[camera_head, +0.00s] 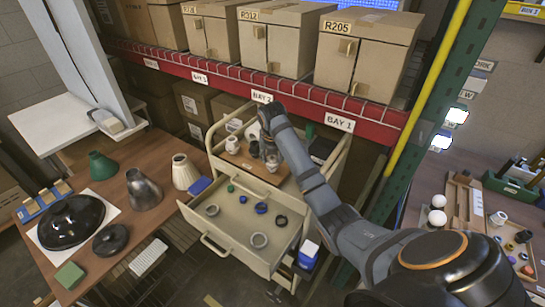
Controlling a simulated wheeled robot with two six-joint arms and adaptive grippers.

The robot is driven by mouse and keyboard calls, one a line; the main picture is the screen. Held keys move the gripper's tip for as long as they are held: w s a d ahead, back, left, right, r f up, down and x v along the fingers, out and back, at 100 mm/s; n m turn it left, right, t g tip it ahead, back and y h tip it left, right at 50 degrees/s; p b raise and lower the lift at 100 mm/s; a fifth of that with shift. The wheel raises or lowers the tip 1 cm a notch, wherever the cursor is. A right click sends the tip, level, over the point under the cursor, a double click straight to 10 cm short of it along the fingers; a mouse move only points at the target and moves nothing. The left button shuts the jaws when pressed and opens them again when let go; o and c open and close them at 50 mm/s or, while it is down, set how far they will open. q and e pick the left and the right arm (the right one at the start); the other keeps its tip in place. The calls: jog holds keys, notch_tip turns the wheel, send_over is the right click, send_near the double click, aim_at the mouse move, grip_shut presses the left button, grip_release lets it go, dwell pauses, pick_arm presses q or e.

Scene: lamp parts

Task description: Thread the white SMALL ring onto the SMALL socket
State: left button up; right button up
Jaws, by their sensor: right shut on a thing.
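My right gripper (270,154) points down over the wooden board (246,163) on top of the cream cart. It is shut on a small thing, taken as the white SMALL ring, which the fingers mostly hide. White and grey sockets stand on the board, a white one (232,145) at its left and another (254,149) close beside the gripper. I cannot read which is the SMALL socket, nor tell whether the held thing touches it. My left gripper is not in view.
The cart's open drawer (225,228) holds several loose rings, including a blue one (261,207) and a large grey one (259,240). A brown table (141,222) with lamp shades stands left. The red shelf beam (300,95) runs behind the cart.

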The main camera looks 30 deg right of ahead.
jog(key=shift+s+f, duration=0.1)
jog(key=shift+f, duration=0.1)
jog(key=shift+r+p, duration=0.1)
jog(key=shift+p, duration=0.4)
jog(key=shift+a+m+g+h+p, duration=0.15)
jog(key=shift+m+g+h+p, duration=0.15)
jog(key=shift+m+p, duration=0.95)
jog(key=shift+a+f+m+g+h+p, duration=0.15)
jog(key=shift+m+g+p, duration=0.1)
jog(key=shift+m+p, duration=0.7)
jog(key=shift+d+f+m+g+h+p, duration=0.15)
jog(key=shift+m+g+p, duration=0.1)
jog(key=shift+m+p, duration=0.65)
jog(key=shift+a+m, duration=0.1)
jog(key=shift+m, duration=0.2)
